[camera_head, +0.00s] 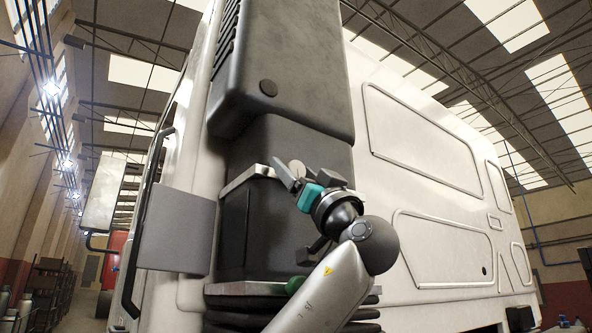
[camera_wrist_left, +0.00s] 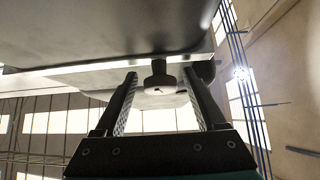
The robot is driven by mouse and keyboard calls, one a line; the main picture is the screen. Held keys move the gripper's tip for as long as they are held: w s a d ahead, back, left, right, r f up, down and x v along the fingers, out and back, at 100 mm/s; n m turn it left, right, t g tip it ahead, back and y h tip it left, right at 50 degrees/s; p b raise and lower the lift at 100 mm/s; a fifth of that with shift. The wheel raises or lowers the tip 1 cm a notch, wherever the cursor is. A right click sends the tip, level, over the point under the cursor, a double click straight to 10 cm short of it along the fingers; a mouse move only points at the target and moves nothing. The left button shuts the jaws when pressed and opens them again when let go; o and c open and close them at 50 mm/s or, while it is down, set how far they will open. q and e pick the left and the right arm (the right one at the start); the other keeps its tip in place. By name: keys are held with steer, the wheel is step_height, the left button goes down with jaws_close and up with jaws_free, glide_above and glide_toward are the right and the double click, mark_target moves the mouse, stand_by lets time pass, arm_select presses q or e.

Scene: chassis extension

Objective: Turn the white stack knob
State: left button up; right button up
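The white stack knob (camera_wrist_left: 160,86) is a pale round disc on a short dark stem, under a grey housing in the left wrist view. In the head view the pale knob (camera_head: 297,168) is partly hidden by my gripper, at the silver bracket on the dark stack. My left gripper (camera_head: 305,176) is open at the bracket. In the left wrist view its two fingers stand on either side of the knob, with gaps visible between. I cannot tell whether the fingertips reach the knob's depth. My right gripper does not show.
The dark stack (camera_head: 295,145) stands against the white truck cab (camera_head: 430,180). A grey flat panel (camera_head: 177,230) and a long dark handrail (camera_head: 147,210) are left of it. Black ribbed hoses (camera_head: 235,312) lie below. Open hall space is at the far left.

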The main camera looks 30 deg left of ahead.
arm_select(q)
jaws_close()
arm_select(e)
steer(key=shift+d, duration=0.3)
arm_select(q)
steer(key=shift+n+g, duration=0.3)
steer(key=shift+n, duration=0.1)
steer(key=n+g, duration=0.2)
steer(key=shift+w+n+g+y, duration=0.1)
steer(key=shift+n+g+y, duration=0.2)
steer(key=shift+y, duration=0.1)
steer(key=shift+n+g+y+p, duration=0.3)
steer(key=shift+n+g+p, duration=0.6)
steer(key=shift+n+g, duration=1.25)
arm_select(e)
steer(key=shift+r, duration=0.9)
arm_select(q)
steer(key=shift+o, duration=0.5)
jaws_free()
steer(key=shift+d+f, duration=0.1)
steer(key=shift+d, duration=0.05)
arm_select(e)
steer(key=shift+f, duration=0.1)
